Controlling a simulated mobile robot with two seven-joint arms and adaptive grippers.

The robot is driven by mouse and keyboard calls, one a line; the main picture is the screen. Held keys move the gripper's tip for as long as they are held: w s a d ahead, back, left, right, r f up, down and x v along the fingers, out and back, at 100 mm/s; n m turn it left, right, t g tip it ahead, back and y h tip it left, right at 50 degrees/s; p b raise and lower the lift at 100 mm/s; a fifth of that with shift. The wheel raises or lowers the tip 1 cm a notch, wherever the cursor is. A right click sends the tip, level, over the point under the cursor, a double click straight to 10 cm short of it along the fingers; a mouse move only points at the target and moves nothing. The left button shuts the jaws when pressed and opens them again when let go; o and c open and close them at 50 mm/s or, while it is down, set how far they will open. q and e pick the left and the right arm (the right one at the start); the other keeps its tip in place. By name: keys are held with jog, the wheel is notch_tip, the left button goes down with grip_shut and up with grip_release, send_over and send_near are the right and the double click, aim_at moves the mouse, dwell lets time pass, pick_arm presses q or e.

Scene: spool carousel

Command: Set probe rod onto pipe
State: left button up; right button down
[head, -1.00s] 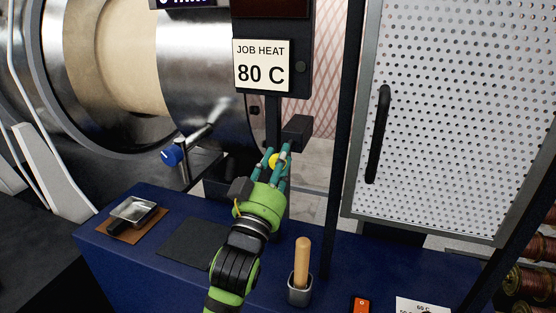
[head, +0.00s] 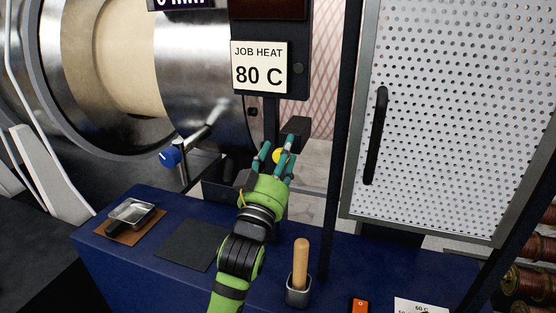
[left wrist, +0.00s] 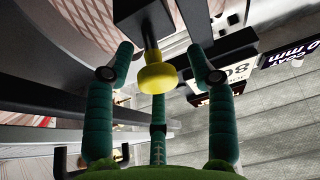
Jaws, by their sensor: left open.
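My left gripper (head: 276,158) is green with teal fingers and is open at the back of the blue bench. A yellow knob (head: 279,156) lies between its fingers. The knob may be the probe rod's end; no longer rod shows clearly. My right gripper is out of view.
A large steel drum (head: 190,75) fills the back left. The blue bench (head: 150,262) carries a metal tray (head: 131,211), a dark mat (head: 190,245) and a wooden-handled tool in a cup (head: 299,291). A dark post and a perforated door (head: 450,110) stand right.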

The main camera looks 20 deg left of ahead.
pick_arm(q)
jog(key=v, duration=1.2)
jog(key=shift+r, duration=0.15)
